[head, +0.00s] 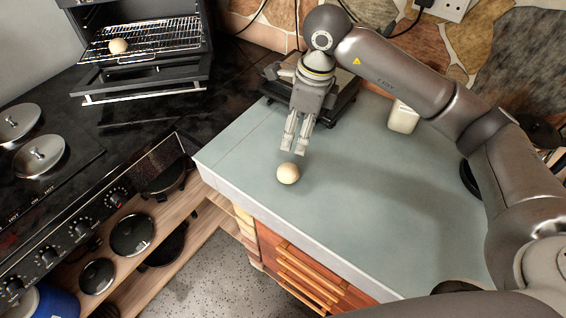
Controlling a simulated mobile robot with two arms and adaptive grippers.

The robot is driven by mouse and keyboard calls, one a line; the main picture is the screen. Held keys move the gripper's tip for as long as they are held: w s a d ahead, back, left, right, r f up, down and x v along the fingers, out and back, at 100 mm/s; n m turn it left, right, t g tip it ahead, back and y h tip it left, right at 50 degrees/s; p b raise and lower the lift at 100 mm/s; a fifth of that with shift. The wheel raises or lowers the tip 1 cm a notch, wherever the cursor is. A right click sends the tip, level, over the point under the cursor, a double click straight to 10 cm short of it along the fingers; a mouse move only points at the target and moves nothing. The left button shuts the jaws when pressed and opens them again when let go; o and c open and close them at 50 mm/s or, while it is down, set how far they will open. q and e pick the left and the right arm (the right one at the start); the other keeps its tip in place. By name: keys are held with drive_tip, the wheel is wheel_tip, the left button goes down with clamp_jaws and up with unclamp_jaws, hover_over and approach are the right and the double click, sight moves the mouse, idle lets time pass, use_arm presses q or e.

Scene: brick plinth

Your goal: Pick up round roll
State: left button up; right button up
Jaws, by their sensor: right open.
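A round roll (288,173), pale beige, rests on the grey-green countertop (340,215) near its left front edge. A second, similar round roll (118,46) sits on the wire rack of the open oven at the upper left. My right gripper (295,150) points down just behind the roll on the counter, with a small gap between fingertips and roll as seen here. Its fingers are apart and nothing is between them. My left gripper is not in view.
A dark appliance (343,100) stands behind my right gripper. A white container (403,117) stands at the counter's back. The open oven (145,50) and a stove with lidded pots (40,157) are at the left. The counter's middle is clear.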

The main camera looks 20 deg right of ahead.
drive_tip(key=b, duration=0.6)
approach(290, 168)
drive_tip(key=shift+s+a+f, duration=0.1)
drive_tip(key=shift+s+f, duration=0.05)
drive_tip(key=shift+f, duration=0.35)
drive_tip(key=f, duration=0.3)
drive_tip(key=f+p, duration=0.1)
drive_tip(key=shift+a+f, duration=0.2)
drive_tip(key=shift+a, duration=0.1)
drive_tip(key=f+p, duration=0.1)
drive_tip(key=f, duration=0.1)
drive_tip(key=w+f+p, duration=0.1)
drive_tip(key=f, duration=0.1)
drive_tip(key=shift+a+f, duration=0.2)
drive_tip(key=shift+f, duration=0.05)
drive_tip(key=shift+w+a+f, duration=0.1)
drive_tip(key=shift+f, duration=0.45)
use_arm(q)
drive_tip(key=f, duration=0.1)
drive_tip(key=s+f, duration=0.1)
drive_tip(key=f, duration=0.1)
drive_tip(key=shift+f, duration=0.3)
use_arm(e)
drive_tip(key=c, duration=0.8)
